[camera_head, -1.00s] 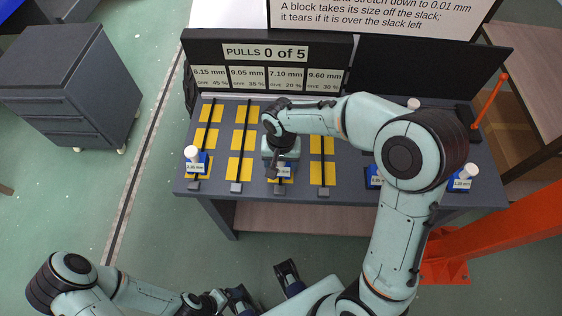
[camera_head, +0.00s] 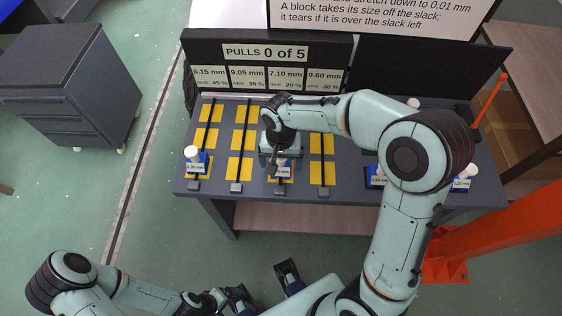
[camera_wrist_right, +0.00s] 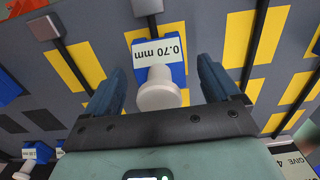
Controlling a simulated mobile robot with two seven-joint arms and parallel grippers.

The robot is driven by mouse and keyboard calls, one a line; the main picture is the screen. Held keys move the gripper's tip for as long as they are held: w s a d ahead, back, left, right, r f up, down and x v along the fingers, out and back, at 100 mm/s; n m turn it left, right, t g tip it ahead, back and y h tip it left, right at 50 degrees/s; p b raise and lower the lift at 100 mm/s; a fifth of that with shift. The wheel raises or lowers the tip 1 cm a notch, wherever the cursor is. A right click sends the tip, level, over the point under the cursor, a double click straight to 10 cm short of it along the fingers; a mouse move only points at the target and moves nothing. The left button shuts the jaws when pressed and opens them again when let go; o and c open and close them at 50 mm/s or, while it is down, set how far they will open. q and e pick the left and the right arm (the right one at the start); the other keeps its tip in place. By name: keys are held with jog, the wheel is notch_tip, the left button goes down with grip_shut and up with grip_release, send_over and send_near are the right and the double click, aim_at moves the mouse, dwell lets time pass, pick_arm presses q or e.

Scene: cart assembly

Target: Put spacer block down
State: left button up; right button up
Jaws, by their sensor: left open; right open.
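The spacer block, blue with a white knob and a "0.70 mm" label (camera_wrist_right: 158,62), sits on the third strip from the left. It also shows in the head view (camera_head: 284,172). My right gripper (camera_wrist_right: 156,78) is open, with one finger on each side of the block and knob and clear gaps beside them. In the head view the right gripper (camera_head: 278,160) is over that strip and partly hides the block. My left gripper (camera_head: 264,288) is open and empty, in front of the table at the bottom of the picture.
Another blue block (camera_head: 196,163) sits on the leftmost strip. More blocks stand at the right, one (camera_head: 376,176) partly behind my right arm. Yellow pads (camera_head: 241,168) line the dark strips. The sign (camera_head: 265,52) reads "PULLS 0 of 5". An orange post stands at right.

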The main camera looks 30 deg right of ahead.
notch_tip(320, 180, up, 10)
jog(key=shift+s+r+p, duration=0.1)
jog(key=shift+r+p, duration=0.15)
jog(key=shift+p, duration=0.4)
